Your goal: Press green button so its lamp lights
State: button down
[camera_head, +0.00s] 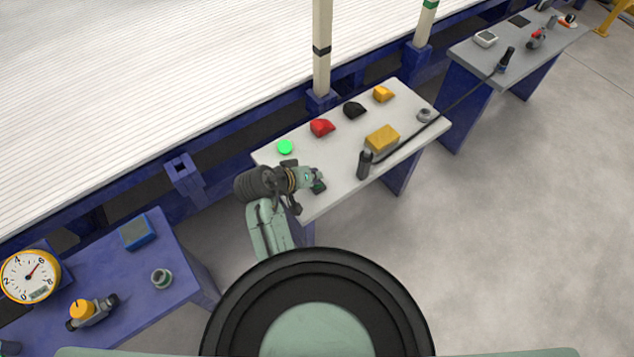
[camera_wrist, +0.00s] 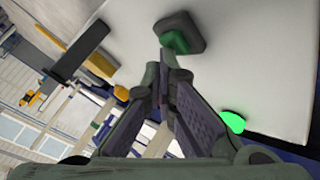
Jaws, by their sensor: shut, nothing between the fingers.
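The green button (camera_head: 319,188) sits in a dark base near the front edge of the white-topped table. In the wrist view the green button (camera_wrist: 176,42) lies right at my fingertips. The green lamp (camera_head: 285,147) glows bright green at the table's left corner, and it also glows in the wrist view (camera_wrist: 233,121). My gripper (camera_head: 315,176) is shut and empty, with its fingertips (camera_wrist: 165,55) at the button's edge and partly covering it. I cannot tell whether they touch it.
Red (camera_head: 322,127), black (camera_head: 354,110) and yellow (camera_head: 383,93) domes line the table's back edge, unlit. A yellow box (camera_head: 382,138) and a dark cylinder (camera_head: 365,164) with a cable stand to the right. A blue table (camera_head: 190,265) with a gauge (camera_head: 30,276) is at left.

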jog(key=shift+r, duration=0.15)
jog(key=shift+r+p, duration=0.8)
jog(key=shift+p, duration=0.25)
notch_tip(320, 180, up, 4)
jog(key=p, duration=0.4)
jog(key=shift+r+p, duration=0.2)
jog(key=shift+p, duration=0.1)
jog(key=shift+r+p, duration=0.35)
jog(key=shift+r, duration=0.45)
